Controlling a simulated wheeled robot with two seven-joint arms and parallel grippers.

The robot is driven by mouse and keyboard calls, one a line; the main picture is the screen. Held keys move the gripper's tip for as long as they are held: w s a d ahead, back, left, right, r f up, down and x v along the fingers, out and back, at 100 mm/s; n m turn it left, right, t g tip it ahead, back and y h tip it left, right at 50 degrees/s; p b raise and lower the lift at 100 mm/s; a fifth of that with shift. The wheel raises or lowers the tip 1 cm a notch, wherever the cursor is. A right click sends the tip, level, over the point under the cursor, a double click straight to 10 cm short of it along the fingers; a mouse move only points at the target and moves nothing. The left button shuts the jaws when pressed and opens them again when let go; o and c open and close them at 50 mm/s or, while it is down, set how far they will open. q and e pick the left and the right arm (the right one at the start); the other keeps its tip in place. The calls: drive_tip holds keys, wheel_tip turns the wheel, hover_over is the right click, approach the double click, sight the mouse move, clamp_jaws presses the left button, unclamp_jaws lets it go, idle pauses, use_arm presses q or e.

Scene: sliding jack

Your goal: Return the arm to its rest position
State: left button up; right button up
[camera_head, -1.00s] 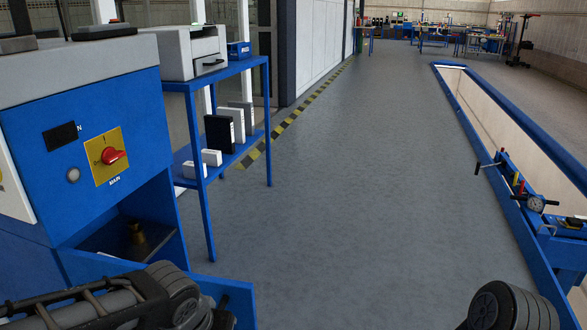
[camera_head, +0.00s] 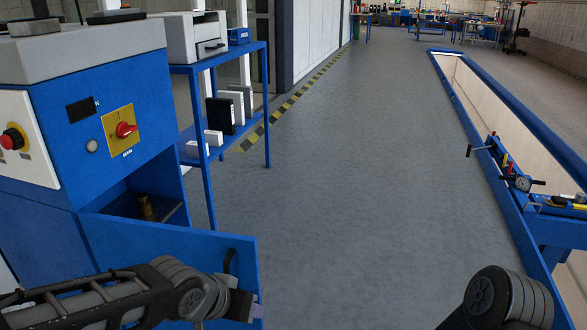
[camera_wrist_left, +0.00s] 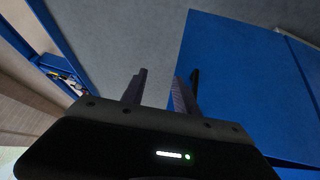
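My left arm comes in at the bottom left of the head view, and my left gripper (camera_head: 246,308) shows partly at its end, in front of the open blue door. In the left wrist view its two fingers (camera_wrist_left: 158,92) stand apart with bare floor between them, so it is open and empty. The blue door (camera_wrist_left: 235,80) with a dark handle (camera_wrist_left: 195,83) lies just right of the fingers; the handle also shows in the head view (camera_head: 230,260). My right arm shows only as a grey joint at the bottom right; its gripper is out of view.
A blue cabinet (camera_head: 60,125) with a red switch (camera_head: 124,129) stands at left, its compartment open with a brass-coloured piece (camera_head: 146,207) inside. A blue shelf (camera_head: 205,165) stands behind. A blue-edged pit (camera_head: 500,170) runs along the right. The floor between is clear.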

use_arm(q)
drive_tip(key=s+d+f+n+g+h, duration=0.1)
drive_tip(key=d+f, duration=0.1)
drive_tip(key=f, duration=0.8)
drive_tip(key=d+f+h, duration=0.1)
drive_tip(key=d+f, duration=0.1)
drive_tip(key=f, duration=0.8)
drive_tip(key=s+a+f+n+g+y, duration=0.1)
drive_tip(key=s+a+f+n+g, duration=0.2)
drive_tip(key=s+f, duration=1.25)
wheel_tip(320, 180, up, 23)
drive_tip(key=s+d+g+p, duration=0.1)
drive_tip(key=p, duration=2.3)
drive_tip(key=shift+s+d+r+n+p, duration=0.15)
drive_tip(key=shift+s+n+p, duration=0.15)
drive_tip(key=shift+p, duration=0.1)
